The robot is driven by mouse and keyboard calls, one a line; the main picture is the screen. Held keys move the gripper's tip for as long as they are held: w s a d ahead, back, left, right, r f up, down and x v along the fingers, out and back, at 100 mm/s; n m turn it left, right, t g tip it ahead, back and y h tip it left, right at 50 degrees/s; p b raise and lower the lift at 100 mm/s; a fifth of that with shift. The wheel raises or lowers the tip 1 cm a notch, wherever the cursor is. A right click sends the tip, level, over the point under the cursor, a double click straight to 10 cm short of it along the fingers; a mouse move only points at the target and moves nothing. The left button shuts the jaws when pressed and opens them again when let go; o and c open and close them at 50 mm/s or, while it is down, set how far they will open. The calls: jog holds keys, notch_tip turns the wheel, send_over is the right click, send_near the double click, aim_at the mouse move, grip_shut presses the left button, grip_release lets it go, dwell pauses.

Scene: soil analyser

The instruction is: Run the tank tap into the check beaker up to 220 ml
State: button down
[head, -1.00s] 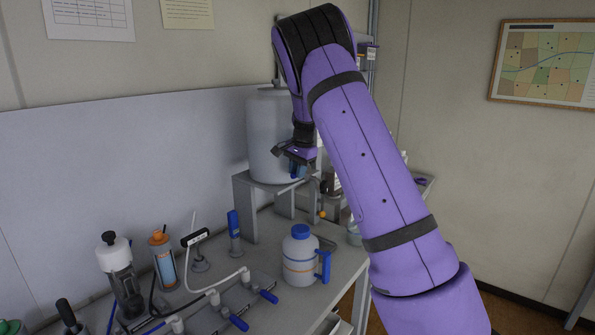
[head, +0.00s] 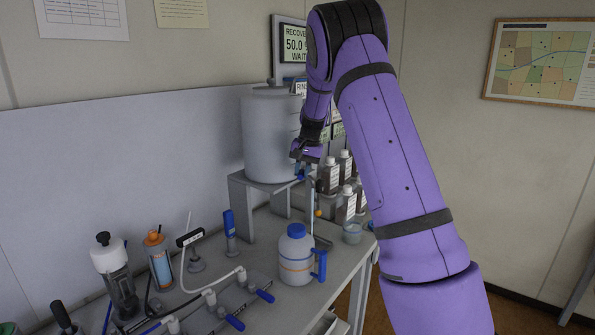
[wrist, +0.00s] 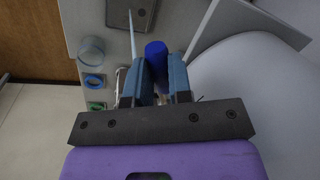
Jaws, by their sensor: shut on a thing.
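The white tank (head: 268,135) stands on a grey raised stand at the back of the bench. My gripper (wrist: 158,82) is at the tank's lower right side, shut on the blue tap handle (wrist: 156,60), which shows between the two fingers. In the head view my gripper (head: 303,172) partly hides the tap. A clear beaker (head: 352,232) stands near the bench's right edge, and a clear round vessel (wrist: 91,48) shows left of the fingers in the wrist view. I cannot read a level in it or tell whether water runs.
Several brown bottles (head: 345,165) stand on a rack behind my arm. A display (head: 293,45) reads "RECOVER 50.0 WAIT". A white jug with a blue lid (head: 296,255) stands at the bench front. Blue-handled valves and tubing (head: 235,290) lie to its left.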

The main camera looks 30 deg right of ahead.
jog(key=shift+s+d+n+g, duration=0.2)
jog(key=shift+d+n, duration=0.3)
jog(key=shift+n, duration=0.45)
jog(key=shift+s+d+n+g, duration=0.1)
jog(key=shift+s+d+n, duration=0.3)
jog(key=shift+n, duration=0.55)
jog(key=shift+d, duration=0.1)
jog(key=shift+r, duration=0.1)
jog(key=c, duration=1)
grip_release()
jog(key=shift+c, duration=0.2)
notch_tip(320, 180, up, 10)
jog(key=d, duration=0.2)
jog(key=shift+s+r, duration=0.25)
jog(key=shift+s, duration=0.1)
